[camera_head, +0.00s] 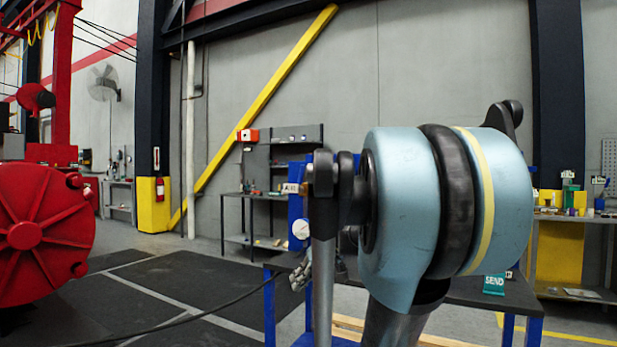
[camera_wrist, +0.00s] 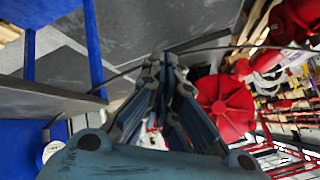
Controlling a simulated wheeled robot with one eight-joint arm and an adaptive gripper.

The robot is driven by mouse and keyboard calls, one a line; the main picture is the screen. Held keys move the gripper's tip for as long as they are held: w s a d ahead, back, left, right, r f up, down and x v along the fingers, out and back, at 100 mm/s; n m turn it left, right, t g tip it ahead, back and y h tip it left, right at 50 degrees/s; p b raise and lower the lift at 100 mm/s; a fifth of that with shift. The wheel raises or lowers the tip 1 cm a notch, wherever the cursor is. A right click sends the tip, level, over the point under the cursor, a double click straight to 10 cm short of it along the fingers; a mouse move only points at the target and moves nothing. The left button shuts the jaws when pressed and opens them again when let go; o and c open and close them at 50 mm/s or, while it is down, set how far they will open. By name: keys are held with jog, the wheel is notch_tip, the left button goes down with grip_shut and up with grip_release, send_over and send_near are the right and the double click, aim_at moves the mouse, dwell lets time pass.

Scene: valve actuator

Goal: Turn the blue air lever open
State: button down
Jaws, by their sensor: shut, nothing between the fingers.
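My gripper (camera_wrist: 166,62) reaches out from the bottom of the wrist view. Its two fingers come together at the tips with nothing between them. In the head view a small part of my gripper (camera_head: 300,276) shows behind my arm, just below a round white gauge. I cannot make out the blue air lever in either view; my large arm joint and link hide much of the area near the gauge. The white gauge (camera_head: 300,229) sits on a blue panel (camera_head: 296,205). The gauge also shows at the lower left of the wrist view (camera_wrist: 53,151), apart from my fingertips.
A dark-topped table with blue legs (camera_head: 270,310) stands behind my arm, with a green SEND sign (camera_head: 494,284) on it. A large red flanged body (camera_head: 40,235) fills the left side. A black cable (camera_head: 190,318) crosses low.

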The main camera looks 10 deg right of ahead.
jog(key=w+d+r+n+t+y, duration=0.2)
jog(key=w+d+r+t+y, duration=0.15)
jog(key=w+r, duration=1.1)
jog(key=w+d+r+n+t+y, duration=0.15)
jog(key=w+d+r+t, duration=0.55)
jog(key=w+d+r, duration=0.7)
send_near(301, 179)
jog(key=w+a+r, duration=0.3)
jog(key=w+r, duration=0.1)
jog(key=w, duration=0.1)
jog(key=shift+w+r+y, duration=0.15)
jog(key=shift+r+y, duration=0.1)
jog(key=shift+y, duration=0.15)
jog(key=shift+x, duration=0.9)
jog(key=shift+r, duration=0.2)
